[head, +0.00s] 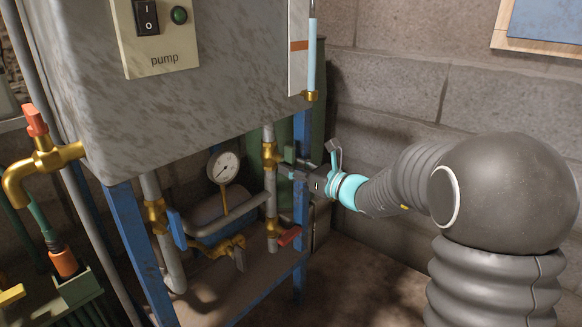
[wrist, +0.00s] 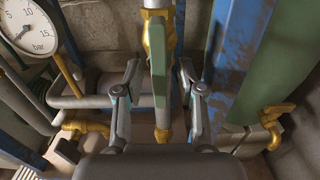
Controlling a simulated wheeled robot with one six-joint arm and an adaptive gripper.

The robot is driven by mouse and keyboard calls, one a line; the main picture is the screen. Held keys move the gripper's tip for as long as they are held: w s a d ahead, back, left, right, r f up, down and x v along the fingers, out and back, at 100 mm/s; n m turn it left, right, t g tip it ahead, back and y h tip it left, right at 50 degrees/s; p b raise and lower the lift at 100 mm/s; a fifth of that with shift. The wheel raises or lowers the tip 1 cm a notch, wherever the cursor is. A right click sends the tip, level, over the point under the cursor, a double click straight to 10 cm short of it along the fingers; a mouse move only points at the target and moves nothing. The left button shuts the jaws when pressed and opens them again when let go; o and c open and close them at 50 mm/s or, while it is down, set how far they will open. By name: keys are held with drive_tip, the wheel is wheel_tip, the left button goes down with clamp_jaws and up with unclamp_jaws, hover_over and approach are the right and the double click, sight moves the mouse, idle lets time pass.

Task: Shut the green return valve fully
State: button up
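The green return valve has a green lever handle (wrist: 158,75) on a brass body on a vertical pipe. In the wrist view the lever points along the pipe, in line with it. In the head view the green valve (head: 270,153) is right of the gauge, partly hidden by my gripper (head: 291,171). In the wrist view my gripper (wrist: 159,66) is open, with one finger on each side of the lever. A gap shows between the lever and each finger.
A pressure gauge (head: 224,167) stands left of the valve. A red handle (head: 289,236) is below it, and a blue handle (head: 176,229) is further left. A blue frame post (head: 300,225) stands close on the right. The tank (head: 205,100) hangs above.

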drive_tip(key=shift+w+a, duration=0.2)
drive_tip(key=shift+a, duration=0.05)
clamp_jaws()
